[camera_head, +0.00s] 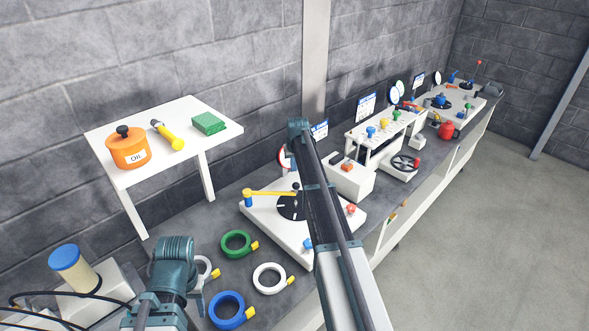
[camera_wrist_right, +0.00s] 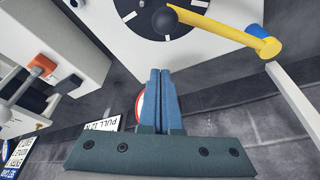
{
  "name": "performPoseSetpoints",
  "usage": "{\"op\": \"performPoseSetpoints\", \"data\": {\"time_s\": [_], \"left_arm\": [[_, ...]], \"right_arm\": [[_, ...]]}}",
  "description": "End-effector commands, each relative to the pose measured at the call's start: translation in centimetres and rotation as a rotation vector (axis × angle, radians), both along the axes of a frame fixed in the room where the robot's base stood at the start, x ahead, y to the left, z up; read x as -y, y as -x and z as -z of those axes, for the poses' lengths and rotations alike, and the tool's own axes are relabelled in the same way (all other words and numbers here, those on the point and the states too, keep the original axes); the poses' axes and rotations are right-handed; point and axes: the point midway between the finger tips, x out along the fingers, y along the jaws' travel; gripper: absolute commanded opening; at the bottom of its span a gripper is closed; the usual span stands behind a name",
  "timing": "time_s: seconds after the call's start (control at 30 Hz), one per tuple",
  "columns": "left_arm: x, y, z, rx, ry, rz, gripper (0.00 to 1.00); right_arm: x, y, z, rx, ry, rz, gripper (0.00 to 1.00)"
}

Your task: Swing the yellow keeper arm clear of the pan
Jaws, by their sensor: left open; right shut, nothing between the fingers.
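The yellow keeper arm (camera_head: 270,193) runs from its blue pivot post (camera_head: 248,198) across the white feed plate (camera_head: 262,215), its free end over the dark round pan (camera_head: 290,208). In the right wrist view the keeper arm (camera_wrist_right: 225,29) crosses over the pan (camera_wrist_right: 150,18), beside a black ball knob (camera_wrist_right: 165,19). My right gripper (camera_wrist_right: 163,73) is shut and empty, its tips near the pan's edge and apart from the keeper arm in the picture. In the head view my right arm hides this gripper. My left gripper (camera_head: 199,297) is open, over the bench's near left, away from the plate.
Green (camera_head: 236,243), white (camera_head: 270,278) and blue (camera_head: 227,310) rings lie on the bench before the plate. A white shelf (camera_head: 185,165) holds an orange oil pot (camera_head: 127,148), a torch and a green block. A white box (camera_head: 348,180) stands beyond the plate.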

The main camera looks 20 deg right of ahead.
Motion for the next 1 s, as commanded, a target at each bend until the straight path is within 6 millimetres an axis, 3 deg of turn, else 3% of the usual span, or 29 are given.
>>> {"op": "performPoseSetpoints", "data": {"time_s": [0.03, 0.37, 0.43, 0.6, 1.0], "left_arm": [[0.0, 0.0, 1.5, 0.0, 0.0, 0.0, 0.5], [0.0, 0.0, 6.2, 0.0, 0.0, -0.002, 0.5], [0.0, 0.0, 4.6, 0.0, 0.0, -0.002, 0.5], [0.0, 0.0, 4.3, 0.0, 0.0, -0.001, 0.5], [0.0, 0.0, 4.4, 0.0, 0.0, -0.001, 0.5]], "right_arm": [[0.1, -0.4, 1.6, 0.0, 0.0, 0.0, 0.0], [0.4, -1.8, 6.2, 0.0, 0.0, 0.0, 0.0], [-0.2, 0.4, 4.6, 0.0, 0.0, 0.0, 0.0], [-0.6, 2.1, 4.3, 0.0, 0.0, 0.0, 0.0], [-0.6, 2.2, 4.4, 0.0, 0.0, 0.001, 0.0]]}}
